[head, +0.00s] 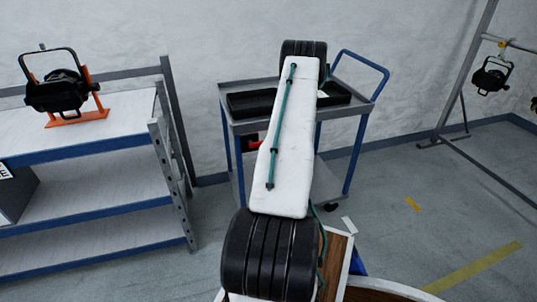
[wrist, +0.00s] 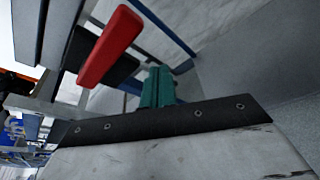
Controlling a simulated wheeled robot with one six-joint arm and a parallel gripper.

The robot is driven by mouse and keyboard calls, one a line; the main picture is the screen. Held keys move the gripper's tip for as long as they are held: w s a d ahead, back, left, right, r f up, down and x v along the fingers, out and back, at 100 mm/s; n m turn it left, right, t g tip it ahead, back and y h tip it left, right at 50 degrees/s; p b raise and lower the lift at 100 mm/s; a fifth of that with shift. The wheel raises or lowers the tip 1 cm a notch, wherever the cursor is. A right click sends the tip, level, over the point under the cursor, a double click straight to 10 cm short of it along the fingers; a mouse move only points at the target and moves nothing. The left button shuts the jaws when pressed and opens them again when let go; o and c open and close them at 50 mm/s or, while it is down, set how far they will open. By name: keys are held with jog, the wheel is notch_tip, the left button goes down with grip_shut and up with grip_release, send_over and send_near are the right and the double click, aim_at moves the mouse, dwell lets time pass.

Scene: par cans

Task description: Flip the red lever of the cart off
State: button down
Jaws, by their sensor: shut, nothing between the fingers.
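The cart (head: 347,111) is grey with blue legs and stands against the wall in the head view, partly hidden by my arm. Its red lever (head: 255,142) shows as a small red piece at the cart's front, just left of my arm. In the wrist view the red lever (wrist: 110,45) is large and tilted, left of centre. My gripper (wrist: 158,80) shows as teal fingers, shut and empty, to the right of the lever with a gap between them in the picture. In the head view my arm hides the gripper.
A black tray (head: 250,103) lies on the cart's top. A shelf unit (head: 90,155) stands at the left with a black stage light (head: 55,92) on top. Another light (head: 491,76) hangs from a grey frame at the right. Floor right of the cart is open.

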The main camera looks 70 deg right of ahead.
jog(key=a+f+v, duration=0.1)
jog(key=v, duration=0.8)
jog(key=shift+w+a, duration=0.2)
jog(key=shift+a, duration=0.1)
jog(key=shift+f, duration=0.1)
